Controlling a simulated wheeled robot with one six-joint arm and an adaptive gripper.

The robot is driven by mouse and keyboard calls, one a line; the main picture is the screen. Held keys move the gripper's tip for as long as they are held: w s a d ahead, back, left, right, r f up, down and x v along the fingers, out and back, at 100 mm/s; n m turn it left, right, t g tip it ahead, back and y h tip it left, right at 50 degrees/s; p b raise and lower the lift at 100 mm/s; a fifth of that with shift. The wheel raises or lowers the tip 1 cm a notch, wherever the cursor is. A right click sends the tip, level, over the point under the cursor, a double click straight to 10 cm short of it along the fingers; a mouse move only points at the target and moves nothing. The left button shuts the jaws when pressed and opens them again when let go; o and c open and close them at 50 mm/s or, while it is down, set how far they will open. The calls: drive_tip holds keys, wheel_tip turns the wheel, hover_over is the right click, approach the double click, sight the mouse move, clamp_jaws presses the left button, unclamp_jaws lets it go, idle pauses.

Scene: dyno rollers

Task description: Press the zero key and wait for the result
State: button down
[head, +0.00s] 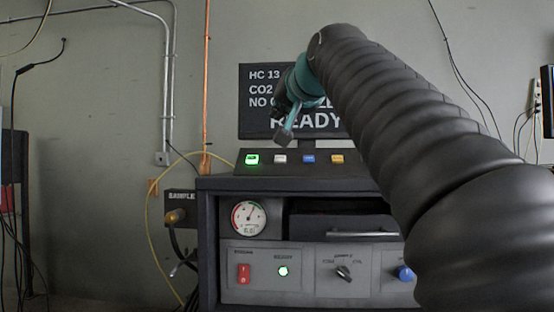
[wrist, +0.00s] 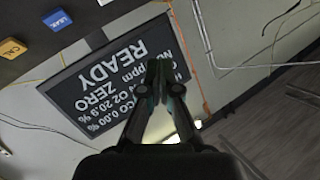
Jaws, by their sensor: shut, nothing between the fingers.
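A row of keys sits on the sloped top of the analyser: a lit green key (head: 252,159), a pale grey key (head: 280,158), a blue key (head: 308,158) and a yellow key (head: 337,158). In the wrist view the blue key (wrist: 58,20) reads LEAK and the yellow key (wrist: 12,48) reads CAL. I cannot read which key is zero. My gripper (head: 284,138) is shut and empty, in front of the screen just above the grey key in the picture; no contact shows. Its closed fingertips (wrist: 157,70) show in the wrist view. The screen (head: 255,120) reads READY, partly hidden by my arm.
The dark analyser cabinet (head: 208,240) carries a gauge (head: 249,217), a red switch (head: 243,274), a lit green lamp (head: 283,271) and knobs. A yellow hose (head: 147,230) hangs at its left. My arm hides the right side of the cabinet.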

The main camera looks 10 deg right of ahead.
sight(275, 155)
drive_tip(key=shift+f, duration=0.1)
drive_tip(key=w+f+b, duration=0.1)
drive_tip(key=w+d+f+b, duration=0.1)
drive_tip(key=f, duration=0.1)
drive_tip(key=w+f+b, duration=0.2)
drive_tip(key=shift+d+f, duration=0.1)
drive_tip(key=shift+d, duration=0.1)
drive_tip(key=shift+w+d+f, duration=0.2)
drive_tip(key=shift+w+f, duration=0.45)
drive_tip(key=shift+f, duration=0.05)
drive_tip(key=shift+b, duration=0.3)
idle(0.7)
drive_tip(key=shift+w+d+f, duration=0.1)
drive_tip(key=shift+w+f, duration=0.2)
drive_tip(key=shift+f, duration=0.05)
drive_tip(key=shift+w+f, duration=0.2)
drive_tip(key=shift+f, duration=0.1)
idle(1.0)
drive_tip(key=shift+r, duration=0.1)
drive_tip(key=shift+s+r+p, duration=0.3)
drive_tip(key=shift+s+r, duration=0.2)
drive_tip(key=shift+r, duration=0.05)
